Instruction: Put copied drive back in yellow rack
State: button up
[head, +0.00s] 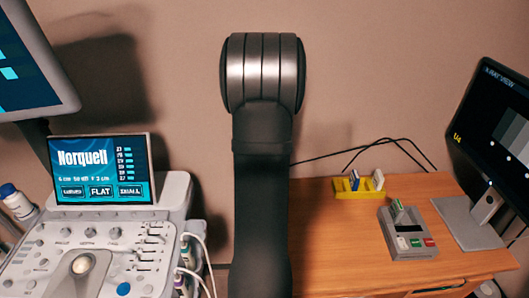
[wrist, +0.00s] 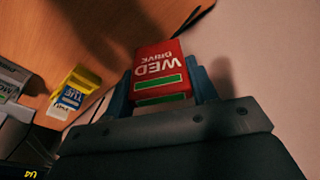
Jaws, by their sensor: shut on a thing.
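My gripper (wrist: 163,92) is shut on a red drive (wrist: 153,57), which is held between its two blue fingers in the wrist view. The drive's label reads WED DRIVE and carries green bars. The yellow rack (head: 358,194) stands on the wooden desk in the head view, with a blue drive (head: 354,180) and a white drive (head: 378,179) in it. The rack also shows in the wrist view (wrist: 88,77), left of and apart from the held drive; its blue drive (wrist: 71,98) reads TUE. In the head view my gripper and the red drive are hidden.
A grey dock (head: 406,252) with an upright drive (head: 398,211) in it sits in front of the rack. A monitor (head: 496,121) stands at the right on a grey base. Black cables run behind the rack. An ultrasound console (head: 95,245) fills the left.

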jog(key=s+d+f+m+g+h, duration=0.2)
jog(key=d+m, duration=1.1)
jog(key=d, duration=2.3)
jog(key=shift+y, duration=0.5)
jog(key=shift+s+a+f, duration=0.1)
jog(key=shift+s+f, duration=0.1)
jog(key=shift+f, duration=1.8)
jog(key=shift+s+a+f, duration=0.1)
jog(key=shift+s+f, duration=0.05)
jog(key=shift+f, duration=1.85)
jog(key=shift+f, duration=1.05)
jog(key=o, duration=1.4)
notch_tip(320, 180, up, 7)
